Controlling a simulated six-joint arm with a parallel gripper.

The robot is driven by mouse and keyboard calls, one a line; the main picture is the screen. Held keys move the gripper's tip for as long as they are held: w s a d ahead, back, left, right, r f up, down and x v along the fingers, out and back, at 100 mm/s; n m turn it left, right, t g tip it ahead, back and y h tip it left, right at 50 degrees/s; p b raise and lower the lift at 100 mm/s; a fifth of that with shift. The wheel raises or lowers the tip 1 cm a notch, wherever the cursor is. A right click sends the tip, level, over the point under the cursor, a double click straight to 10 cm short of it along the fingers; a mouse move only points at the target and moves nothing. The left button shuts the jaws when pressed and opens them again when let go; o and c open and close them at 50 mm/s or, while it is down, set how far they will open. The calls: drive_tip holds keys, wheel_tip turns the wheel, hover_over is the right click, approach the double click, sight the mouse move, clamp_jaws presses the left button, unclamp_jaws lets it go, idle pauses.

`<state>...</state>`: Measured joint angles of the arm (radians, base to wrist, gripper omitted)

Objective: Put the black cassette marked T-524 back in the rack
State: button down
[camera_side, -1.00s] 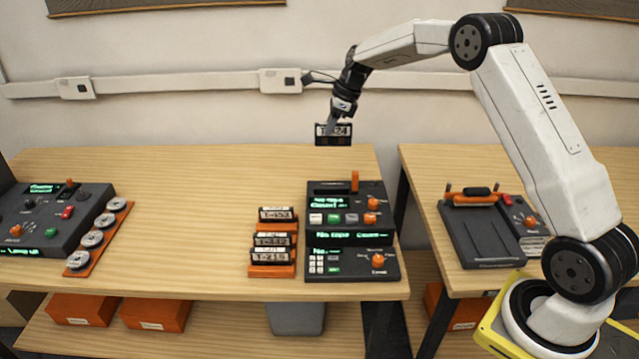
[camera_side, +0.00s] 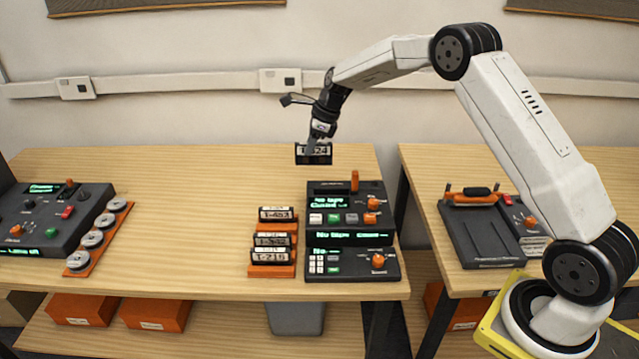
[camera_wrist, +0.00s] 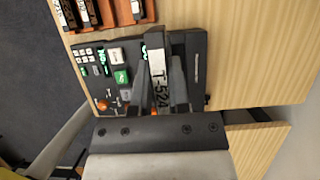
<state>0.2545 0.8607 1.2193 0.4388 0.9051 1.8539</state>
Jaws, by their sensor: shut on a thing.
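My gripper (camera_side: 318,143) is shut on the black cassette marked T-524 (camera_side: 313,157), held upright in the air above the back of the table. In the wrist view the cassette (camera_wrist: 158,68) shows its white T-524 label between the fingers (camera_wrist: 160,90). The orange rack (camera_side: 273,270) stands on the table left of the deck and holds several black cassettes with white labels, among them T-215 (camera_side: 271,255) at the front. Part of the rack (camera_wrist: 123,12) shows at the top of the wrist view.
The black tape deck (camera_side: 347,238) with lit displays and an orange upright lever stands right of the rack. A second console (camera_side: 60,222) and an orange strip of reels (camera_side: 92,238) are at left. The table between is clear.

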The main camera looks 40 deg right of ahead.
drive_tip(key=a+f, duration=1)
drive_tip(key=a, duration=0.4)
drive_tip(key=shift+w+f, duration=0.25)
drive_tip(key=shift+f, duration=0.05)
drive_tip(key=shift+f, duration=0.1)
drive_tip(key=shift+f, duration=1.35)
drive_tip(key=shift+f, duration=0.15)
drive_tip(key=shift+f, duration=0.6)
drive_tip(key=shift+f, duration=0.15)
drive_tip(key=shift+f, duration=0.5)
drive_tip(key=shift+f, duration=0.3)
